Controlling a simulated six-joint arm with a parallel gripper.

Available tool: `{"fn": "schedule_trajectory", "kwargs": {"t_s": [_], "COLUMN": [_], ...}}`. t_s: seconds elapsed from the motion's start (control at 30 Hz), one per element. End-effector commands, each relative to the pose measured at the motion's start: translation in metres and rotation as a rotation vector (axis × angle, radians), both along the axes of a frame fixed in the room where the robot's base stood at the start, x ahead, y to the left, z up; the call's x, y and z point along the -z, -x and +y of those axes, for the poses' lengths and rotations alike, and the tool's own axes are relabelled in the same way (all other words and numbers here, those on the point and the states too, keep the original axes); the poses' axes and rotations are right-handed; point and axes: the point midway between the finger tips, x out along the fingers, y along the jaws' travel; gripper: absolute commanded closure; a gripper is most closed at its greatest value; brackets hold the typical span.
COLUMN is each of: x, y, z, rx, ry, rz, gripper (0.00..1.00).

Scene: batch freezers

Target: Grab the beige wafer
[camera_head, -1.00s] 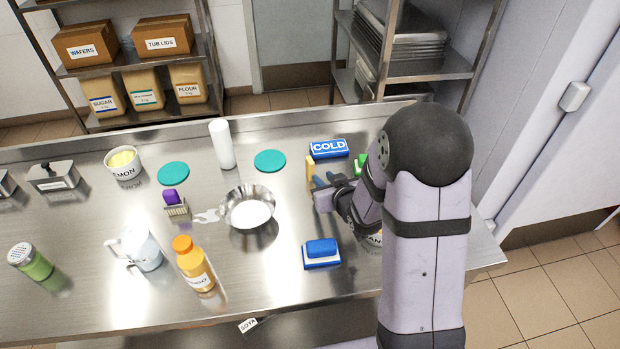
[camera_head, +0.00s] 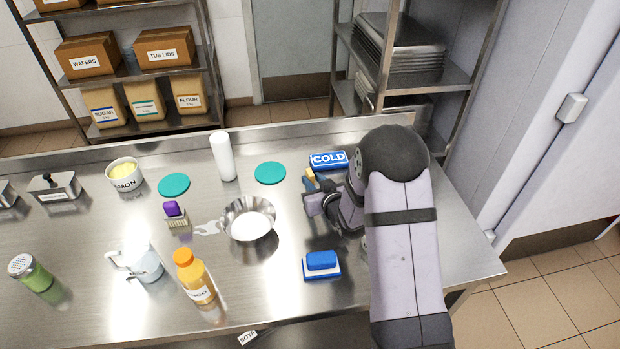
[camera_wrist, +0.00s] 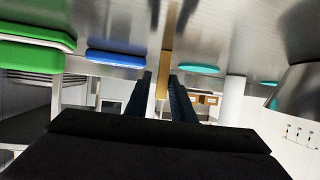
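The beige wafer (camera_head: 310,182) is a narrow upright piece on the steel table, just in front of the blue COLD block. My gripper (camera_head: 322,184) is low beside it, partly hiding it in the head view. Whether a finger touches the wafer cannot be told.
The blue COLD block (camera_head: 328,160) lies behind the wafer. A steel bowl (camera_head: 236,225), teal disc (camera_head: 270,173), white cylinder (camera_head: 223,157) and blue sponge-like block (camera_head: 321,261) stand around. Table between bowl and gripper is clear.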

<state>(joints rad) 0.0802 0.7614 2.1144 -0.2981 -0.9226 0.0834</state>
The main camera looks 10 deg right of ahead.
Motion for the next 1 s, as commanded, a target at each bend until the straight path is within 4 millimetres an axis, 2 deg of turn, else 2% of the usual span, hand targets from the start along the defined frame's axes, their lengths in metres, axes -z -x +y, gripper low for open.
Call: {"fn": "schedule_trajectory", "kwargs": {"t_s": [0.47, 1.0], "x": [0.005, 0.024], "y": [-0.013, -0.053], "z": [0.003, 0.013], "rx": [-0.001, 0.0], "ry": [0.0, 0.0], "rz": [0.001, 0.001], "gripper": [0.78, 0.78]}}
